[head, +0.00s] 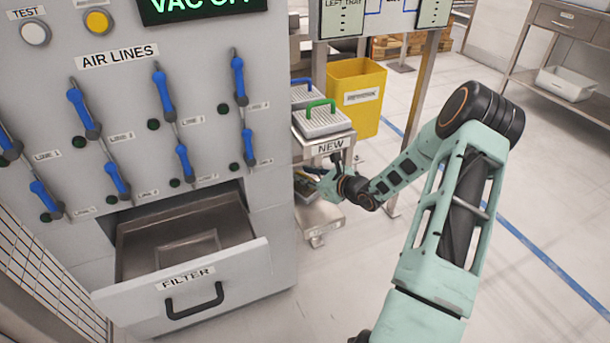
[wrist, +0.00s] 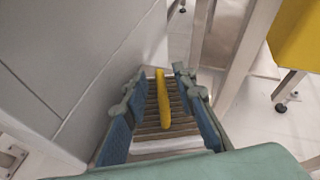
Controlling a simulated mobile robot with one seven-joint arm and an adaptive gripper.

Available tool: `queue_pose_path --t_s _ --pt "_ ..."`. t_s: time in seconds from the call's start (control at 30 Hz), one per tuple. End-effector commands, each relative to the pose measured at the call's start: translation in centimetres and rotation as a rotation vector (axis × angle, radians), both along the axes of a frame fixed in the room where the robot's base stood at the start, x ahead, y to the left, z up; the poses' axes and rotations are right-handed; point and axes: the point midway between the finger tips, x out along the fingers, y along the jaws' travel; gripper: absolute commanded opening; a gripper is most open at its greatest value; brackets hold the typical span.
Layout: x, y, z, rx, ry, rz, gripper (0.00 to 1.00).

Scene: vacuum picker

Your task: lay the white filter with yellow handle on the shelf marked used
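The filter (wrist: 172,125) with the yellow handle (wrist: 163,98) shows in the wrist view, its ribbed top brownish and its near edge white. My gripper (wrist: 160,100) is open around it, one finger on each side of the handle with gaps between. In the head view my gripper (head: 322,184) reaches in below the shelf marked NEW, over the lower shelf (head: 322,222) of the stand. The filter seems to lie on that lower shelf, mostly hidden there. The lower shelf's label is too small to read.
The upper shelf (head: 335,142) marked NEW holds a filter with a green handle (head: 320,106) and one with a blue handle (head: 302,82). The FILTER drawer (head: 215,285) stands open and empty. A yellow bin (head: 357,98) and a post stand close by.

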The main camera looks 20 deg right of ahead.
Motion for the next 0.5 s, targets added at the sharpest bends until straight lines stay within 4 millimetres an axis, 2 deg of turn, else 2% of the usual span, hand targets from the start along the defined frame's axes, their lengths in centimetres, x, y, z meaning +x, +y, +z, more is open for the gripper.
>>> queue_pose_path --t_s 0.17,0.5 --pt "-2.2 -0.9 1.4 -0.001 0.001 -0.001 0.25" --pt "-8.5 -3.1 4.0 -0.001 0.001 -0.002 0.25"
